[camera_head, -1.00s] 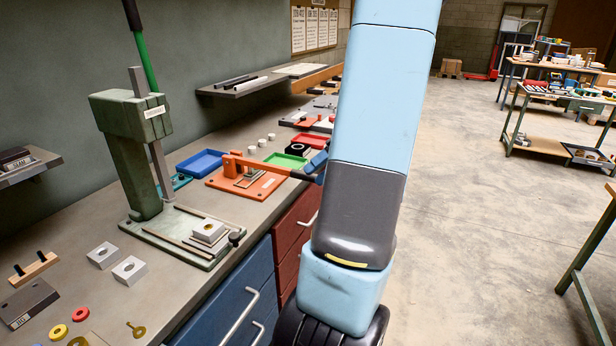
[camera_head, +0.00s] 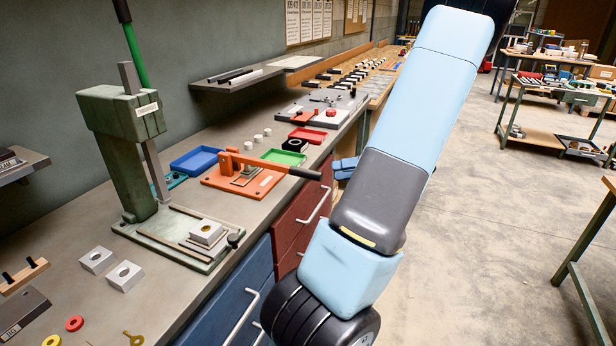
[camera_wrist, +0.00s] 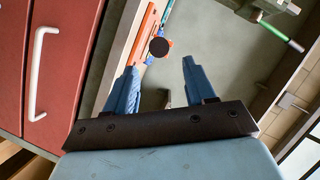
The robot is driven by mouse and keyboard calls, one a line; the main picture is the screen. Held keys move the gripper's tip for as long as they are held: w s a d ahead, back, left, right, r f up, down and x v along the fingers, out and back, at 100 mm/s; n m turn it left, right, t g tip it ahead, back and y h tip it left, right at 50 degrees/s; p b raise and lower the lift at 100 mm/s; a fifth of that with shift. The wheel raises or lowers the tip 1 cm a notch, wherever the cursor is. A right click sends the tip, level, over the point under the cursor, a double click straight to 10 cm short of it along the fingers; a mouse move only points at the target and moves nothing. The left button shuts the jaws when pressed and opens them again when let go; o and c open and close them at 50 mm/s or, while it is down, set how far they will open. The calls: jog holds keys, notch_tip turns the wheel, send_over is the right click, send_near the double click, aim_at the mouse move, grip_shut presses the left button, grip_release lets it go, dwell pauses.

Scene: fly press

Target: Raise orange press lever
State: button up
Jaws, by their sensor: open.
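The orange press (camera_head: 256,184) stands on the bench with its orange lever (camera_head: 262,164) lying low, almost level. The lever's black handle (camera_head: 305,173) points out past the bench's front edge. My gripper (camera_head: 344,168) is just right of the handle's end, partly hidden by my arm in the head view. In the wrist view, my gripper (camera_wrist: 160,66) is open and empty, its two blue fingers apart. The round black handle end (camera_wrist: 158,47) shows end-on just beyond the fingertips, between their lines. Part of the orange press (camera_wrist: 143,36) shows behind it.
A green fly press (camera_head: 130,140) stands left on the bench (camera_head: 155,300). Blue (camera_head: 196,161) and green (camera_head: 284,157) trays flank the orange press at the back and right. Red drawers (camera_head: 300,218) with a pale handle (camera_wrist: 38,75) lie below.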

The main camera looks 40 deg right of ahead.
aim_at(309, 175)
jog(key=x, duration=1)
grip_shut()
dwell(0.4)
